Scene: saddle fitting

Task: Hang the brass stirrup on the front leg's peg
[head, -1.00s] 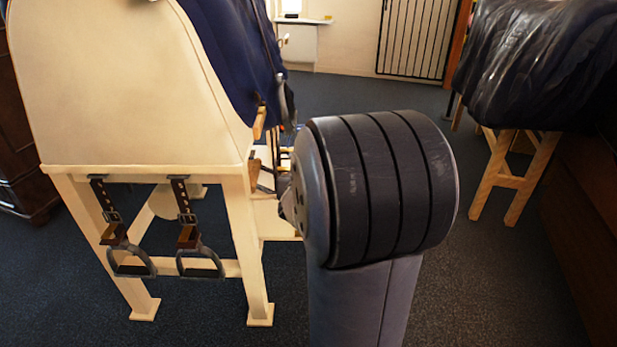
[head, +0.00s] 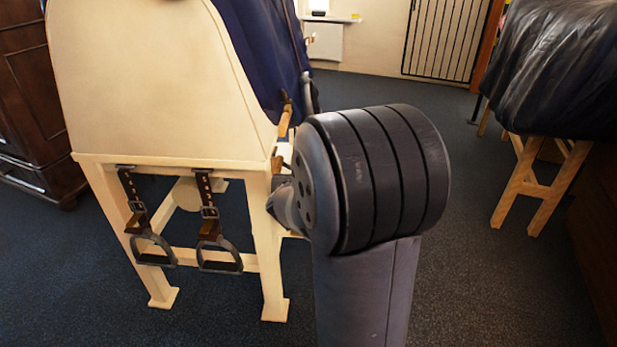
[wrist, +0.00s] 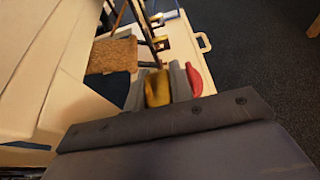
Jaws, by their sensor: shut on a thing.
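In the wrist view, my gripper (wrist: 158,87) has its two grey fingers closed around a yellow, brass-coloured piece, which I take to be the brass stirrup (wrist: 157,91). Only a short part of it shows; the rest is hidden. In the head view my own large arm joint hides the gripper and stirrup. The cream wooden stand (head: 165,160) is at the left, with its front leg (head: 266,260) beside my arm. I cannot pick out the peg on that leg clearly. Two dark stirrups (head: 152,252) (head: 219,258) hang on straps from the stand's near rail.
A cream tray with a handle (wrist: 203,42) lies beyond the fingers, with a red object (wrist: 194,78) close by the right finger. A brown woven pad (wrist: 111,55) is at the left. A black-covered trestle (head: 560,70) stands right; the dark floor between is clear.

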